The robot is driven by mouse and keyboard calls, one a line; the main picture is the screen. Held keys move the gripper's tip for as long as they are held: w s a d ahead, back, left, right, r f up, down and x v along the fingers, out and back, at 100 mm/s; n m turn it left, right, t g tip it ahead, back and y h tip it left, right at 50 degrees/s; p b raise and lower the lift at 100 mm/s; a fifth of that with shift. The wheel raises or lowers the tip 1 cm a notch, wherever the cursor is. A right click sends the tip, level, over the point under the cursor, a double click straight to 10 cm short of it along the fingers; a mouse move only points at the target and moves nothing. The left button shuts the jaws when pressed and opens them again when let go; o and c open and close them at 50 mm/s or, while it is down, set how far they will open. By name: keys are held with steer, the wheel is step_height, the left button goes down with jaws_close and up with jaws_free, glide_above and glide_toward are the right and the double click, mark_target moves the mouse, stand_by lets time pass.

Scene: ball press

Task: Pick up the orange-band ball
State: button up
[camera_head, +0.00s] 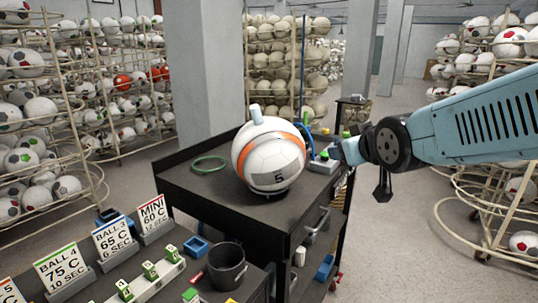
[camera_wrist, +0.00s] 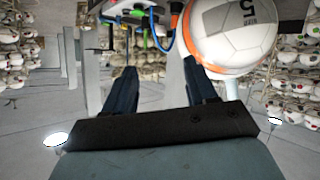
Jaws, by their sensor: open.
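The orange-band ball (camera_head: 268,158) is white with an orange band and a grey patch marked 5. It sits on a dark support on top of a black cart (camera_head: 215,182). A pale blue knob-like piece (camera_head: 256,115) shows at its top. In the wrist view the ball (camera_wrist: 232,35) appears upside down at the upper right, beyond my right-hand finger and partly cut off. My gripper (camera_wrist: 161,82) is open, with its two dark fingers apart and nothing between them. In the head view my arm comes in from the right, its end right of the ball and apart from it.
A green ring (camera_head: 208,164) lies left of the ball. A grey block with a green button (camera_head: 324,162) and blue tubing stand to its right. Temperature signs (camera_head: 113,240) and a black cup (camera_head: 227,265) are on the front bench. Ball racks and a pillar (camera_head: 203,75) stand behind.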

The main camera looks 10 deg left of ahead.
mark_target(260, 119)
steer(key=a+r+n+t+y, duration=0.25)
steer(key=a+n+y, duration=0.35)
steer(key=a, duration=0.9)
steer(key=shift+m+g+y, duration=0.25)
steer(key=shift+m+y, duration=0.15)
steer(key=shift+m, duration=0.3)
steer(key=shift+x, duration=6.65)
steer(key=shift+w+d+r, duration=0.1)
steer(key=shift+r, duration=0.05)
jaws_close()
